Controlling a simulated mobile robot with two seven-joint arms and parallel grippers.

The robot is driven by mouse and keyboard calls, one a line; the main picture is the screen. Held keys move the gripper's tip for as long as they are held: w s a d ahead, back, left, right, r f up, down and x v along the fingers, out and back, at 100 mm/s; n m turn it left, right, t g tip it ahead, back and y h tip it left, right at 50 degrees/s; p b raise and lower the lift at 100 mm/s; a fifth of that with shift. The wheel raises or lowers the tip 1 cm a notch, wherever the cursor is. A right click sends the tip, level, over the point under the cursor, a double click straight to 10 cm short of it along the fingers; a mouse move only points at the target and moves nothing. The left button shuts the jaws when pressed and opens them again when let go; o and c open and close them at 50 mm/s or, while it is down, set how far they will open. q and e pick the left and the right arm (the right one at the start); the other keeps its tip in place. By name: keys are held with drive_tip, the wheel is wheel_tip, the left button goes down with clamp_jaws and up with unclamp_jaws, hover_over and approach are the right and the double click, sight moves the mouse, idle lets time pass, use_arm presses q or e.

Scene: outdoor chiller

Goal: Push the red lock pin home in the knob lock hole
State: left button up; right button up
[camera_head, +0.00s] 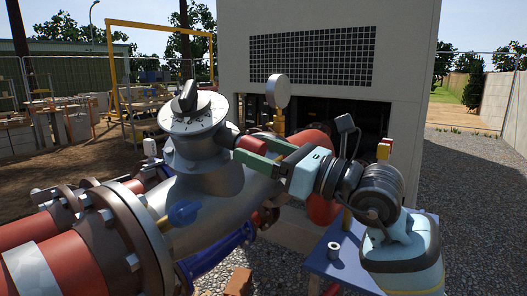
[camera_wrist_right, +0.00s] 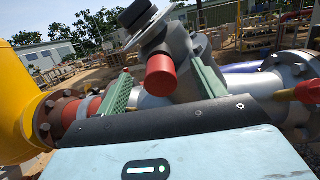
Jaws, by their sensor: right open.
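The red lock pin (camera_head: 250,144) sticks out of the side of the grey valve neck (camera_head: 200,150), below the dial with the black knob (camera_head: 186,97). Its round red end faces the right wrist camera (camera_wrist_right: 161,76). How deep it sits in the lock hole is hidden. My right gripper (camera_head: 248,156) is open, with its green fingers on either side of the pin. In the right wrist view a gap shows between the pin and each finger of the gripper (camera_wrist_right: 161,88). My left gripper is not in view.
Large red flanged pipes (camera_head: 60,255) fill the lower left, and a blue lever (camera_head: 183,214) sits on the grey body. A round gauge (camera_head: 278,90) stands behind my right gripper. A blue table (camera_head: 320,262) with a small ring stands lower right, beside open gravel.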

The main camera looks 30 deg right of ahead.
drive_tip(key=shift+o, duration=1)
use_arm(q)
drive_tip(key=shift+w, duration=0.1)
use_arm(e)
drive_tip(key=shift+s+d, duration=0.1)
drive_tip(key=shift+s, duration=0.05)
drive_tip(key=b+v, duration=0.1)
drive_tip(key=v, duration=0.2)
drive_tip(key=shift+s+d+f, duration=0.1)
drive_tip(key=shift+s+f, duration=0.05)
drive_tip(key=shift+f, duration=0.05)
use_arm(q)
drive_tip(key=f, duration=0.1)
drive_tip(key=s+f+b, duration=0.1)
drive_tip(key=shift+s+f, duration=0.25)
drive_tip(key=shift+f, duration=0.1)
use_arm(e)
drive_tip(key=v, duration=0.3)
drive_tip(key=shift+s+r, duration=0.1)
drive_tip(key=shift+s, duration=0.05)
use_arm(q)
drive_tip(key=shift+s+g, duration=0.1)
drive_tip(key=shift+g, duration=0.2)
